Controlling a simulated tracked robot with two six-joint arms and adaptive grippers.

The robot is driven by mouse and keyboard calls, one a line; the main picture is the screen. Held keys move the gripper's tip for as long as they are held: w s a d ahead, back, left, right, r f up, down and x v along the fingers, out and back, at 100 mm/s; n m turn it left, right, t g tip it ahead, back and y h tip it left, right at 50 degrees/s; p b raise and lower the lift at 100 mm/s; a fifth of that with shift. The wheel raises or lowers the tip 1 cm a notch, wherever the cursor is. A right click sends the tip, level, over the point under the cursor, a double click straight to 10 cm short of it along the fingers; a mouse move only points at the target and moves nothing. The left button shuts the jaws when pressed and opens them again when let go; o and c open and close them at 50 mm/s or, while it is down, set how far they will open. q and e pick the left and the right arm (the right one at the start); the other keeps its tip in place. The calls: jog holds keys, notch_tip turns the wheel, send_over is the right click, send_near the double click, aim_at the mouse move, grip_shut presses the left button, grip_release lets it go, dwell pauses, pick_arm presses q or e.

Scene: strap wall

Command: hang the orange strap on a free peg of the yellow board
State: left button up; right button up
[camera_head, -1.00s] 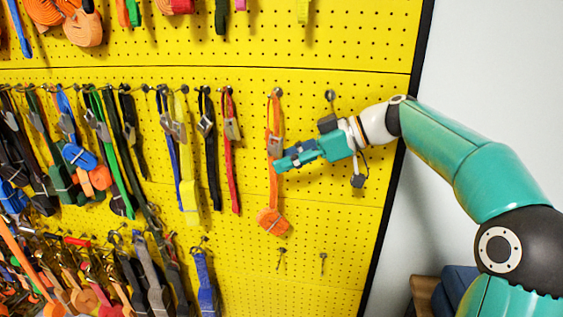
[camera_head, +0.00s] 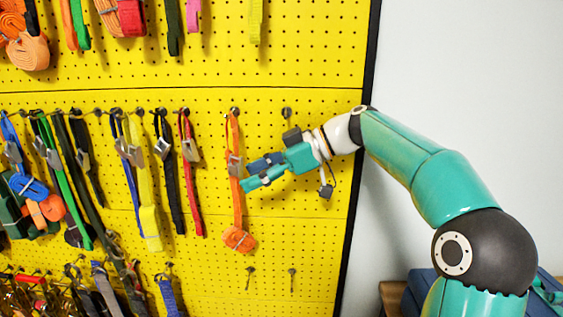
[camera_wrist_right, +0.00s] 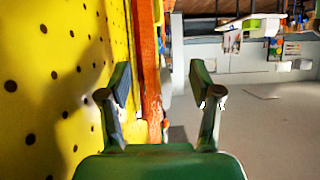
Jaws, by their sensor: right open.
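The orange strap (camera_head: 238,205) hangs from a peg on the yellow board (camera_head: 320,225), with a metal buckle partway down and a bundled lower end. My right gripper (camera_head: 252,176) is open beside it, its fingertips just right of the strap below the buckle. In the right wrist view, the strap (camera_wrist_right: 150,75) shows upright between the open fingers (camera_wrist_right: 160,80), closer to the left one. I see no grip on it. A bare peg (camera_head: 287,113) is above my right wrist. Two more bare pegs, one left (camera_head: 250,272) and one right (camera_head: 292,273), are lower down. My left gripper is out of view.
A red strap (camera_head: 190,160), a black strap (camera_head: 168,170) and a yellow strap (camera_head: 148,205) hang left of the orange one. More straps crowd the lower left. The board's black edge (camera_head: 360,150) is on the right, with a pale wall beyond.

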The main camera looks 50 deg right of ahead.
jog(key=v, duration=1)
jog(key=shift+s+d, duration=0.2)
